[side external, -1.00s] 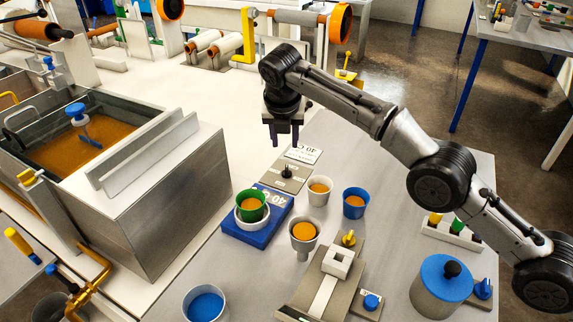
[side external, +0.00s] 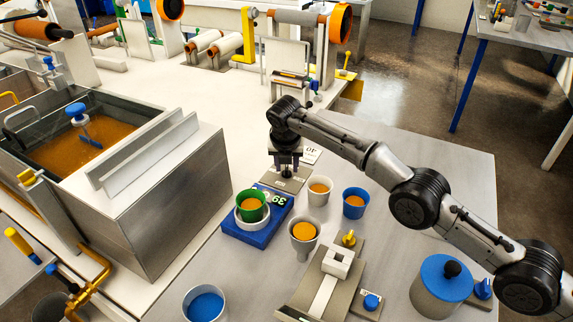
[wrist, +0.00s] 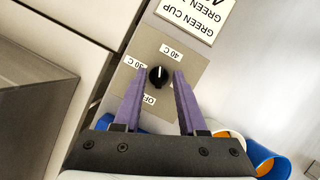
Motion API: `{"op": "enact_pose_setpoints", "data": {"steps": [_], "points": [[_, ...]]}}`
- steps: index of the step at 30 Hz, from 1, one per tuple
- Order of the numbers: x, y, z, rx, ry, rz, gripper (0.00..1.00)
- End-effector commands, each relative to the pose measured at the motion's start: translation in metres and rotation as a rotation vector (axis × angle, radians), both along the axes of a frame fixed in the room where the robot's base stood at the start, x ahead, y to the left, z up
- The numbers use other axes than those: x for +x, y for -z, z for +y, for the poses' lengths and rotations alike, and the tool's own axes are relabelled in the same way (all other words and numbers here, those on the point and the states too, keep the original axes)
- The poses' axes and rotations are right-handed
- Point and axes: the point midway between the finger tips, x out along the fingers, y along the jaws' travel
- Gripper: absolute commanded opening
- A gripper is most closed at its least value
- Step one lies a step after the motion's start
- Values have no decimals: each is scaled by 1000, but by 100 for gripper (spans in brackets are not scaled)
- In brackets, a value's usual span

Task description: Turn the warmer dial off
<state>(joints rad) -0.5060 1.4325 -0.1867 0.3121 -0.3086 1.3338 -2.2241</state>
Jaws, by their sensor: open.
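The warmer dial (wrist: 158,77) is a black knob with a white mark on a tan plate (wrist: 190,80). Labels 30 C, 40 C and OFF surround it. The white mark points up in the wrist view, toward the side with 30 C and 40 C, away from OFF. My gripper (wrist: 156,84) is open, its purple fingers on either side of the knob; contact cannot be told. In the side view my gripper (side external: 286,170) is down over the plate and largely hides the dial. The blue warmer (side external: 262,236) holds a green cup (side external: 240,207) with orange contents.
A white cup (side external: 318,200), a blue cup (side external: 355,212) and a grey funnel-like cup (side external: 303,252) stand close to the right of the warmer. A large metal bath (side external: 170,215) is at left. A printed card (wrist: 200,18) lies beyond the dial plate.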

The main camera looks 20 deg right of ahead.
Motion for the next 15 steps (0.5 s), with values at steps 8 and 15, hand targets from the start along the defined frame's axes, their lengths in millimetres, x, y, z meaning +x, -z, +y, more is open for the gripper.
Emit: {"op": "enact_pose_setpoints", "data": {"steps": [8,15], "points": [[0,1,0,0,0,1,32],[0,0,0,-1,-1,1,0]]}}
